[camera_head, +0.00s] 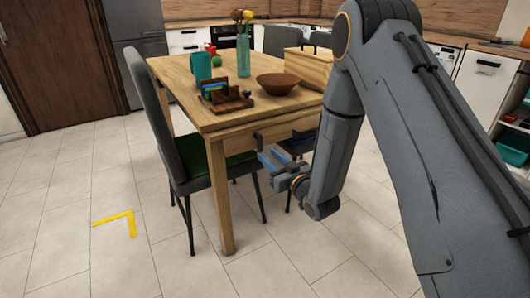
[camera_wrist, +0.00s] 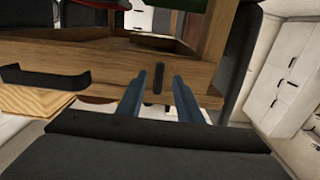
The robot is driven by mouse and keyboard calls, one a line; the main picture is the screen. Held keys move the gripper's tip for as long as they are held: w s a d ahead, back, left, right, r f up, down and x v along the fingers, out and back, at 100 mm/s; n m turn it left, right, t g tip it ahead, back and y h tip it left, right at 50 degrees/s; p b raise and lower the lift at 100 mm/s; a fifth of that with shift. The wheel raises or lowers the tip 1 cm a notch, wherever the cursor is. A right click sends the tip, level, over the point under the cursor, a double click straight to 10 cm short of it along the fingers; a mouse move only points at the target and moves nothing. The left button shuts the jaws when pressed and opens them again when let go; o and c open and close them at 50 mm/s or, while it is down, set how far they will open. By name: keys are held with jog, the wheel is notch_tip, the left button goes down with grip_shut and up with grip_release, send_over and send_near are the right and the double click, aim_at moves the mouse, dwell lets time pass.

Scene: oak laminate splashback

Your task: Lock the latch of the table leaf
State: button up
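The wooden table (camera_head: 215,118) stands left of my arm, with its leaf edge facing me. In the wrist view a small dark upright piece (camera_wrist: 158,78), which looks like the latch, sits on the wooden face (camera_wrist: 205,78). My gripper (camera_head: 268,157) is at the end of the table, just below the top. In the wrist view its two blue fingers (camera_wrist: 158,90) are apart, one on each side of the dark piece. I cannot tell whether they touch it. A black bar handle (camera_wrist: 45,77) is on the wood to the left.
A dark chair with a green seat (camera_head: 215,163) stands at the table's left side. On the table are a teal cup (camera_head: 201,66), a glass vase (camera_head: 243,60), a brown bowl (camera_head: 278,84) and a wooden rack (camera_head: 228,102). The tiled floor in front is clear.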

jog(key=shift+v, duration=1.35)
jog(key=s+d+r+m+g+h, duration=0.2)
jog(key=s+d+r+g+h, duration=0.5)
jog(key=s, duration=0.3)
jog(key=s+d+r+m+g+h, duration=0.1)
jog(key=s+r+g, duration=0.15)
jog(key=s, duration=0.65)
jog(key=s+d+r+g+h+p, duration=0.1)
jog(key=s+d+r+g, duration=0.15)
jog(key=s, duration=0.75)
jog(key=s+d+r+m+g, duration=0.1)
jog(key=s+r+g, duration=0.15)
jog(key=s, duration=0.65)
jog(key=d+r+m+h+p, duration=0.1)
jog(key=d+r+p, duration=0.7)
jog(key=p, duration=1)
jog(key=shift+w+d+r+m, duration=0.15)
jog(key=shift+d+r+m, duration=0.2)
jog(key=shift+m, duration=0.45)
jog(key=shift+a+g, duration=0.1)
jog(key=shift+g, duration=0.15)
